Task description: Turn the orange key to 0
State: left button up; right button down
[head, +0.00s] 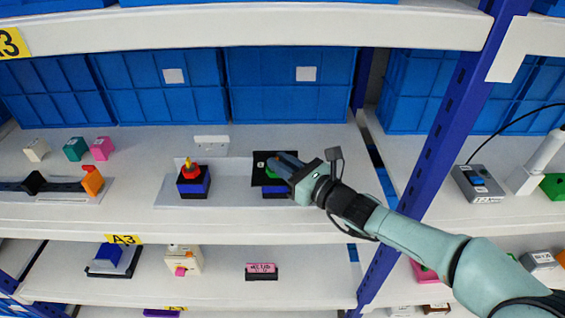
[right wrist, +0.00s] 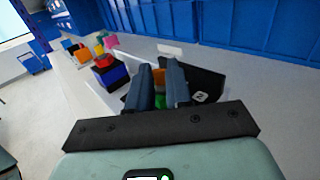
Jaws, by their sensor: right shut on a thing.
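The orange key (right wrist: 158,76) shows between the two fingers of my right gripper (right wrist: 160,72) in the right wrist view. The gripper is shut on it. A green part (right wrist: 161,101) shows below the key. Behind it is a black plate (right wrist: 205,85) with a white mark that looks like a 2. In the head view my right gripper (head: 279,164) covers the key, and the black plate (head: 258,179) shows around the fingers. Most plate markings are hidden, so the key's exact setting cannot be told. My left gripper is not in view.
A second switch with a red and yellow top (head: 193,172) stands to the left on the same shelf. Blue bins (head: 280,95) line the back. A blue upright (head: 447,110) stands to the right, near my right arm. The shelf front (head: 150,225) is clear.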

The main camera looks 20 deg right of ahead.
jog(key=shift+w+d+n+g+y+p, duration=0.15)
jog(key=shift+n+g+y+p, duration=0.3)
jog(key=shift+n+y+p, duration=0.15)
jog(key=shift+w+d+n+g+y+p, duration=0.1)
jog(key=shift+n+g+y+p, duration=0.4)
jog(key=shift+y, duration=0.2)
jog(key=n+g+y+p, duration=0.1)
jog(key=n+g+p, duration=0.1)
jog(key=n+g+y+p, duration=0.1)
jog(key=g+y+p, duration=0.1)
jog(key=g, duration=0.1)
jog(key=w+n+g+y+p, duration=0.1)
jog(key=n+g+y+p, duration=0.1)
jog(key=shift+d+r+n, duration=0.2)
jog(key=shift+d+n, duration=0.1)
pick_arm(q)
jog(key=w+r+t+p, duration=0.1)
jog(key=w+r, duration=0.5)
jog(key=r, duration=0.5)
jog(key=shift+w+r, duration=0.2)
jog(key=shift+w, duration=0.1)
pick_arm(e)
jog(key=shift+f+n+g+y, duration=0.15)
jog(key=shift+n+g+y, duration=0.3)
jog(key=shift+g, duration=0.4)
jog(key=c, duration=1)
grip_release()
jog(key=shift+c, duration=0.2)
